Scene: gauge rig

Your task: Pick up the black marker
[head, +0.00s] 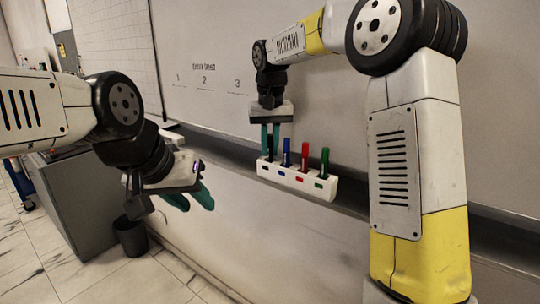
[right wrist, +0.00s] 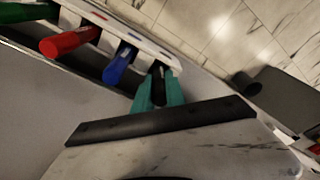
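The black marker (head: 270,150) stands in the leftmost slot of a white holder (head: 262,168). My right gripper (head: 270,142) points down at it, one teal finger on each side. In the right wrist view the black marker (right wrist: 158,88) fills the narrow gap between the fingers of my right gripper (right wrist: 159,92), which look closed on it. The marker's lower part is hidden in the holder. My left gripper (head: 191,199) is open and empty, in front of and left of the holder.
Blue (head: 286,152), red (head: 304,158) and green (head: 324,162) markers stand in the same holder, to the right. The holder sits on a dark ledge (head: 225,147) below a whiteboard (head: 205,70). A grey cabinet (head: 85,195) and a dark bin (head: 131,238) stand at left.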

